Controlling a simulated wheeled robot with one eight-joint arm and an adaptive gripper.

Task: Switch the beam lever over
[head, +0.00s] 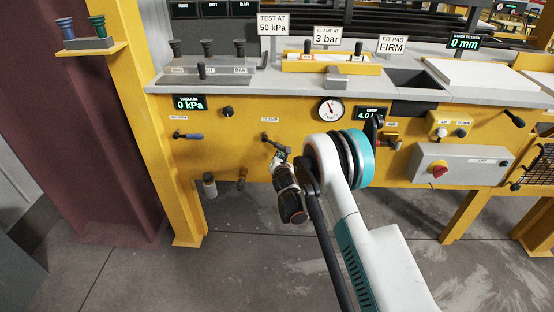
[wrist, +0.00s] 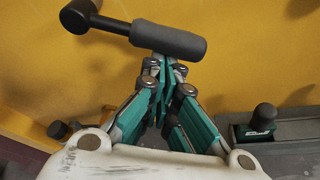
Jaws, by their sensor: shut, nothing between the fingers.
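No label reading "beam" is legible. A lever under the CLAMP label (head: 270,141) sticks out of the yellow front panel in the head view. My gripper (head: 281,154) is right at it and partly hides its grip. In the wrist view a lever with a thick dark grey grip (wrist: 168,40) runs across just ahead of my gripper (wrist: 163,68). The fingers are shut and empty, with their tips close against the underside of the grip. I cannot tell whether they touch it. The lever points right and slightly down from its pivot there.
A similar lever (head: 188,136) sits under the vacuum display (head: 188,103), left of my gripper. A pressure gauge (head: 331,110) is to the right. A grey box with a red knob (head: 439,170) stands further right. The grey bench top (head: 250,98) overhangs the panel.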

